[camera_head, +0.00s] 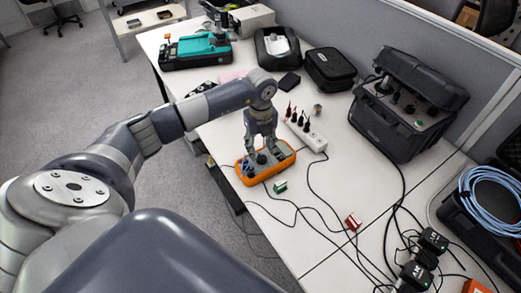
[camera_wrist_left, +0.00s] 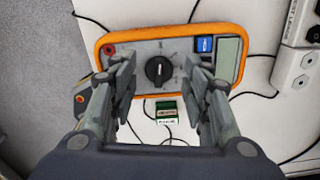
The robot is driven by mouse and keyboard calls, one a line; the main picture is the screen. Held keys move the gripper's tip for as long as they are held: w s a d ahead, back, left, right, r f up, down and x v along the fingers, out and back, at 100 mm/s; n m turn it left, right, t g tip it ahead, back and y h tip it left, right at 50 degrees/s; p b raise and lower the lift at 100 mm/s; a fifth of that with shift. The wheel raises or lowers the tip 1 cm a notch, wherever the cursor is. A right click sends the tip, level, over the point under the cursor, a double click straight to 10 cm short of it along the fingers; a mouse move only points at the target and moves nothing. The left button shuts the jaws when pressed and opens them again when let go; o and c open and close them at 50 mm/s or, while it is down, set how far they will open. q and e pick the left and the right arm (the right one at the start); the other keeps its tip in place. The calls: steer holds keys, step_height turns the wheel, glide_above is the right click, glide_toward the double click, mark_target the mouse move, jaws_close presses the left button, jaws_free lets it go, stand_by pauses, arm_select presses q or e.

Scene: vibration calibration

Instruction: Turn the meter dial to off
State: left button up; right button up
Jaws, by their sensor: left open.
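The meter is an orange-rimmed unit with a grey face. It lies on the white table in the head view (camera_head: 284,152) and fills the upper middle of the left wrist view (camera_wrist_left: 135,33). Its round black dial (camera_wrist_left: 159,70) is at the middle of the face. My left gripper (camera_head: 262,152) points down over the meter. In the left wrist view its two fingers (camera_wrist_left: 160,75) stand apart, one on each side of the dial, with visible gaps. Whether the fingertips are level with the dial is unclear. The meter's display (camera_wrist_left: 229,60) and a blue button (camera_wrist_left: 204,45) show at right.
A small green block (camera_head: 280,187) and a red block (camera_head: 353,221) sit nearby among loose black cables. A large black case (camera_head: 390,125) stands at right, and a teal device (camera_head: 195,50) at the back.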

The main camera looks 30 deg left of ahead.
mark_target(260, 154)
arm_select(q)
step_height(260, 154, up, 10)
stand_by(0.3)
stand_by(0.3)
